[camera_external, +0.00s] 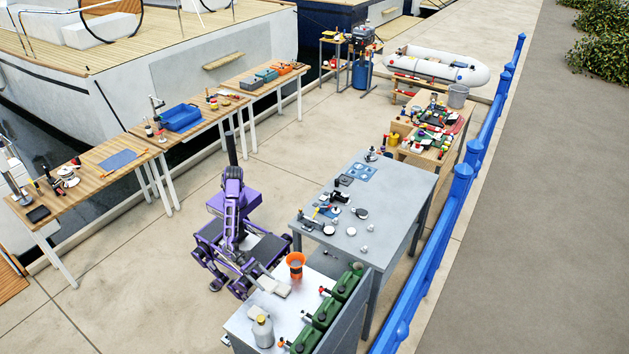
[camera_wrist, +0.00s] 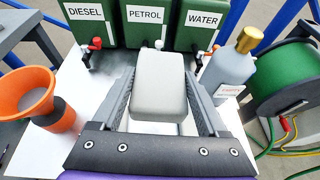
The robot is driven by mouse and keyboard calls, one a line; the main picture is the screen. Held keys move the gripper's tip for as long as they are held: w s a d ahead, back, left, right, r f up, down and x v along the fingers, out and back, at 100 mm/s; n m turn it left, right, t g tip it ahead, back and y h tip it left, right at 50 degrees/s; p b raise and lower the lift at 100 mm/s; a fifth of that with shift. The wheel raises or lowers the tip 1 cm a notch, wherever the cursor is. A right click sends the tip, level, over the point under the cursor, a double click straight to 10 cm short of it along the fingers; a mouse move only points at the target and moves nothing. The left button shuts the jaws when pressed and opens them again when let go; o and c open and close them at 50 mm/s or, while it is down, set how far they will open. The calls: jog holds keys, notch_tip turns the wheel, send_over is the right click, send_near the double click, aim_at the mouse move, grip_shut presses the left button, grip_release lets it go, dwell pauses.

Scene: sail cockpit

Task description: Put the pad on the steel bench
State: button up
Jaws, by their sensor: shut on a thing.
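The pad (camera_wrist: 158,92) is a pale grey, rounded block. It sits between the two fingers of my gripper (camera_wrist: 160,80), which is shut on it in the wrist view. In the camera_external view the pad (camera_external: 275,287) shows as a small pale shape at the far left edge of the light-topped fuel bench (camera_external: 284,325). I cannot tell whether it touches that top. A grey, metal-looking bench (camera_external: 398,200), which fits the steel bench, stands just beyond with small tools and parts on it. Its right part is mostly bare.
An orange funnel cup (camera_wrist: 35,98) stands left of my gripper. A grey bottle with a brass cap (camera_wrist: 230,68) stands close on the right. Green cans (camera_wrist: 148,30) labelled diesel, petrol and water line the back. A green hose reel (camera_wrist: 285,75) is farther right.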

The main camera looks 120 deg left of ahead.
aim_at(268, 301)
notch_tip(268, 301, down, 14)
jog(key=shift+f+b, duration=0.25)
jog(key=shift+b, duration=0.15)
jog(key=shift+f, duration=0.2)
jog(key=o, duration=1.1)
jog(key=shift+c, duration=0.2)
jog(key=shift+r, duration=0.1)
jog(key=shift+r, duration=0.15)
jog(key=shift+s+r, duration=0.1)
jog(key=shift+s, duration=0.1)
jog(key=v, duration=1.1)
jog(key=shift+s, duration=0.25)
jog(key=shift+r, duration=0.1)
